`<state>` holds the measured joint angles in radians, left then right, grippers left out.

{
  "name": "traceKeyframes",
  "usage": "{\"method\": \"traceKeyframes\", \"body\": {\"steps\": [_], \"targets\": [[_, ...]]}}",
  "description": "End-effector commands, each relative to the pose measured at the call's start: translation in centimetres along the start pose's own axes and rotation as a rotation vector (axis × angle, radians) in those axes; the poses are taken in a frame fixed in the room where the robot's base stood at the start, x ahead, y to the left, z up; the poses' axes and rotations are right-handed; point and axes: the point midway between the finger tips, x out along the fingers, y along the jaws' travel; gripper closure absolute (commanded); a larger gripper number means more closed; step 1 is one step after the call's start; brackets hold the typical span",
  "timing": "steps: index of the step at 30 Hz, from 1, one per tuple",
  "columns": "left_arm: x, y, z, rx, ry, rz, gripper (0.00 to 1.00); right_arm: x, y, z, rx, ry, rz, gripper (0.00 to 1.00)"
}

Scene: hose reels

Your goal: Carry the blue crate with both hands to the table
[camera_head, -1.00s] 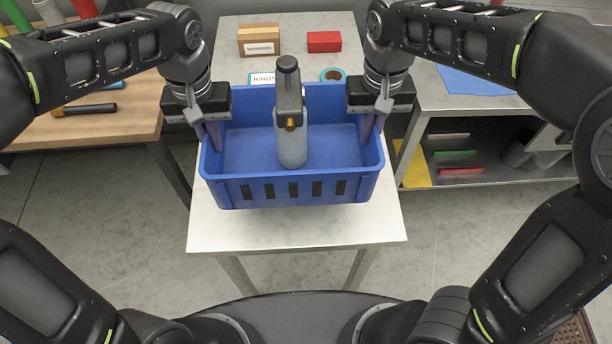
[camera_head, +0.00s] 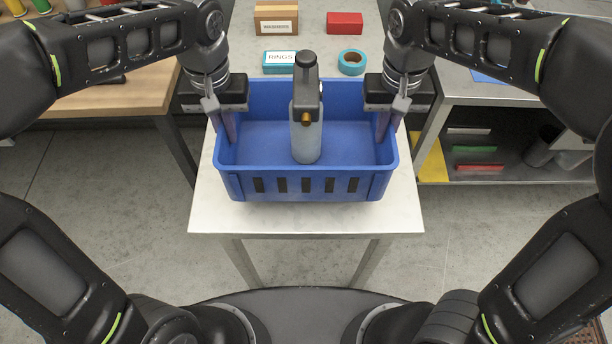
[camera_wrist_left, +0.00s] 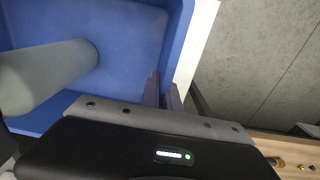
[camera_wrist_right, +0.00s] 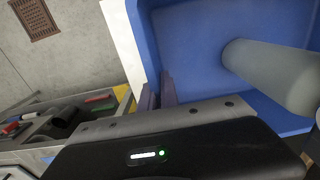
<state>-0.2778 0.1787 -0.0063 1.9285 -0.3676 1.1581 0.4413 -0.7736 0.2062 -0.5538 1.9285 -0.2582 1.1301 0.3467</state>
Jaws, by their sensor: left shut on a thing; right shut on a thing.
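The blue crate (camera_head: 306,185) is at the middle of the head view, upright, over or on the pale table (camera_head: 300,221); I cannot tell whether its base touches the top. A grey spray bottle (camera_head: 306,135) with a dark top stands inside it. My left gripper (camera_head: 229,130) is shut on the crate's left wall, and my right gripper (camera_head: 384,128) is shut on its right wall. The left wrist view shows the fingers (camera_wrist_left: 163,92) around the crate's rim, and the right wrist view shows the same for the other fingers (camera_wrist_right: 157,92).
Behind the crate on the pale table are a cardboard box (camera_head: 276,18), a red box (camera_head: 344,22), a teal RINGS box (camera_head: 279,62) and a teal tape roll (camera_head: 352,62). A wooden bench (camera_head: 130,90) stands left. A shelved metal bench (camera_head: 490,98) stands right.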

Motion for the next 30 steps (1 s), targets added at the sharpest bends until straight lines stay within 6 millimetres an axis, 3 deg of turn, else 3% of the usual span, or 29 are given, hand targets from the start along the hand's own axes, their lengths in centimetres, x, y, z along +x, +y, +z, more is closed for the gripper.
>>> {"method": "traceKeyframes", "body": {"steps": [17,30], "targets": [[0.5,0.0,-0.1,0.0,0.002,0.0,1.0,0.5,0.0,-0.1,0.0,0.002,0.0,1.0],[2.8,0.0,0.0,0.0,0.002,0.0,1.0,2.8,0.0,-0.1,0.0,0.001,0.0,1.0]]}}
